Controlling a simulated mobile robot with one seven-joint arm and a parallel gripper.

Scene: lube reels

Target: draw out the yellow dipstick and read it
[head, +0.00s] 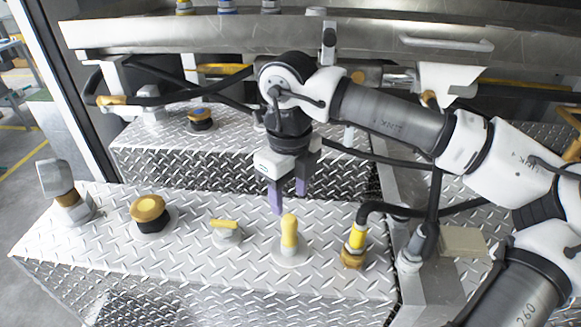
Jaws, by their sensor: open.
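The yellow dipstick (289,234) shows as an upright rounded yellow handle on a pale round base, on top of the near diamond-plate tank. Its rod is hidden inside the tank. My gripper (288,202) points down with its purple-tipped fingers apart and empty. In the picture its fingertips are just above and slightly left of the dipstick handle. I cannot tell the exact gap in depth, and the gripper does not appear to touch the handle.
On the near tank top (120,255) stand a grey fitting (62,185), a yellow-topped cap (149,210), a small yellow-handled fitting (225,230) and a yellow-collared hose fitting (355,243) with a black hose. A metal shelf (230,40) crosses behind my arm.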

